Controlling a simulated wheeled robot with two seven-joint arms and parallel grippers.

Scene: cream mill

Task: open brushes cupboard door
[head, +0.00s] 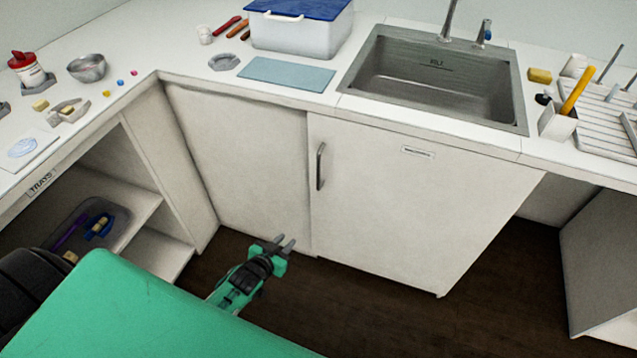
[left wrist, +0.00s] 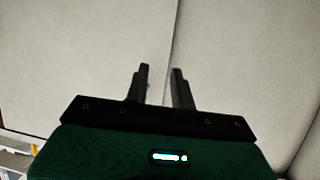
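The cupboard door (head: 405,205) under the sink is white and looks shut. It has a grey vertical bar handle (head: 320,166) at its upper left and a small label (head: 417,152) too small to read. My left gripper (head: 283,243) is low in front of the cupboards, below and left of the handle, apart from it. In the left wrist view the gripper (left wrist: 160,78) has its two fingers parted with nothing between them, facing pale panels (left wrist: 230,50) with a vertical seam. The handle does not show there. My right gripper is not in view.
A steel sink (head: 435,80) is set in the white counter above the door. At left is an open shelf with a grey tray (head: 120,225). Dark floor (head: 370,310) in front of the door is clear. A grey panel (head: 605,255) stands at right.

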